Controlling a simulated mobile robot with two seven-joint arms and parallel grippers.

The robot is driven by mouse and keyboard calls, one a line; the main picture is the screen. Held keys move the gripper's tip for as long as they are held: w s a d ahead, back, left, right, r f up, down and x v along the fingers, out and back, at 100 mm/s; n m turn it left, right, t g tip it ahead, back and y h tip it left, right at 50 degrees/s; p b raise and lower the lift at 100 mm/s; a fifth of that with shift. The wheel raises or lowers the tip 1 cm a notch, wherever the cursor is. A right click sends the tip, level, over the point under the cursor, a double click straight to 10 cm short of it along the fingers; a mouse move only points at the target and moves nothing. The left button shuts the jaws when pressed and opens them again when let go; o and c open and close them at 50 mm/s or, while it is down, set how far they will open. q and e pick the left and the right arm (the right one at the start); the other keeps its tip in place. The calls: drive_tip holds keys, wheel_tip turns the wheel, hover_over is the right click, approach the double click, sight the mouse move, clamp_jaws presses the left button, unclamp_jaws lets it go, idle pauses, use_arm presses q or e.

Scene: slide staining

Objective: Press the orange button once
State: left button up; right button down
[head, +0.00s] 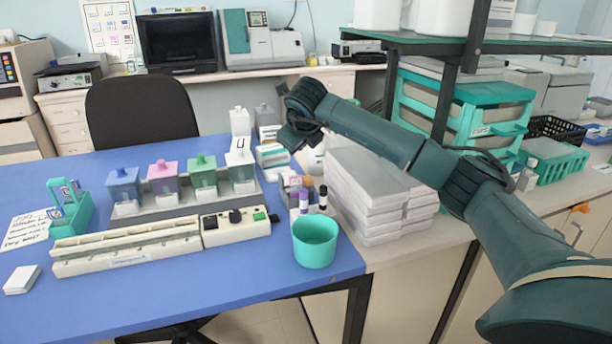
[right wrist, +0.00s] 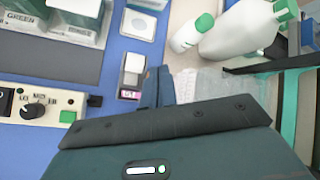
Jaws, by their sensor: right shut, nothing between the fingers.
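The cream control box (head: 236,226) stands at the right end of a long staining rack on the blue table. It has black knobs and a green button (head: 259,215). In the right wrist view the box (right wrist: 35,105) shows at the left edge with a black knob, a marked scale and the green button (right wrist: 67,117). I cannot make out an orange button on it. My right gripper (head: 288,138) is shut and empty, up and to the right of the box. Its fingers (right wrist: 157,85) point away in the wrist view, apart from the box. My left gripper is out of view.
Blue, pink, green and white-lidded staining jars (head: 202,175) stand behind the box. Capped vials (head: 303,200) and a teal cup (head: 315,241) stand to its right. Stacked white boxes (head: 375,195) lie under my right arm.

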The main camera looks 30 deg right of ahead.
sight(308, 181)
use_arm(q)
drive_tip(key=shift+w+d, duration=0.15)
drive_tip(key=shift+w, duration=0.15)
use_arm(e)
drive_tip(key=shift+w+d+r+h, duration=0.2)
drive_tip(key=shift+d+r+h, duration=0.2)
drive_tip(key=shift+d+r, duration=0.6)
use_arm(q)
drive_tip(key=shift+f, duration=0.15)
use_arm(e)
drive_tip(key=shift+d+f, duration=0.1)
drive_tip(key=shift+f, duration=0.1)
